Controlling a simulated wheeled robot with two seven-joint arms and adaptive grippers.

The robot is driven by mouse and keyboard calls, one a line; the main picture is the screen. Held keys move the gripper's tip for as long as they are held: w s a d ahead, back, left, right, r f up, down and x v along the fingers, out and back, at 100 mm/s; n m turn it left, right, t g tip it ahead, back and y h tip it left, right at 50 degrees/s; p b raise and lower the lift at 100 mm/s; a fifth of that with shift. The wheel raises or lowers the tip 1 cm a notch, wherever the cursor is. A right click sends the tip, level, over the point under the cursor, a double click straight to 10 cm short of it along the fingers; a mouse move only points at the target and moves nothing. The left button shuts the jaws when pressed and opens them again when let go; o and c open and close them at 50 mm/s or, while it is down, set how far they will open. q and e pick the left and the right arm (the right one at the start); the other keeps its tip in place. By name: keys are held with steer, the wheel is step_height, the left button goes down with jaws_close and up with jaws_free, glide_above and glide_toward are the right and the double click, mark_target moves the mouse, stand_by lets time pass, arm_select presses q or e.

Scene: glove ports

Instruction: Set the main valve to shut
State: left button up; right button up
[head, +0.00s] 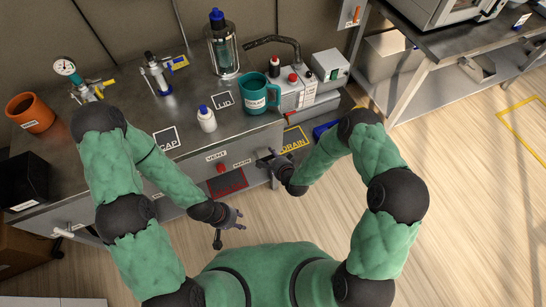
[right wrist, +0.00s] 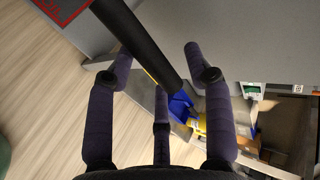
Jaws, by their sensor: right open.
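The MAIN label (head: 241,162) is on the bench's front panel, right of the VENT label (head: 216,155) and its red knob (head: 221,168). My right gripper (head: 271,161) is at the panel just right of the MAIN label and hides most of the valve there. In the right wrist view, a thick black bar (right wrist: 140,40), seemingly the main valve's handle, runs between the spread fingers of my right gripper (right wrist: 158,62). The gripper is open, not clamped on it. My left gripper (head: 236,222) hangs open and empty in front of the bench.
On the bench top (head: 185,118) stand a teal mug (head: 258,95), a white bottle (head: 206,119), a glass vessel (head: 222,50) and an orange pot (head: 31,112). A blue object (right wrist: 181,106) and yellow item lie low beyond the bar. The floor at right is clear.

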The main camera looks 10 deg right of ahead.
steer(key=v, duration=1.1)
steer(key=shift+s+r, duration=0.15)
steer(key=shift+s, duration=0.1)
steer(key=shift+d, duration=0.1)
steer(key=s+f+n+g+p, duration=0.1)
steer(key=s+n+g, duration=0.4)
steer(key=s, duration=0.3)
steer(key=s+f+n+g+p, duration=0.1)
steer(key=s+f+n+g, duration=0.1)
steer(key=s+n+g, duration=0.3)
steer(key=s+n, duration=0.2)
steer(key=s, duration=0.1)
steer(key=shift+d+f, duration=0.35)
steer(key=shift+d, duration=0.05)
stand_by(2.0)
steer(key=shift+c, duration=1.1)
steer(key=shift+w, duration=0.1)
steer(key=shift+c, duration=0.2)
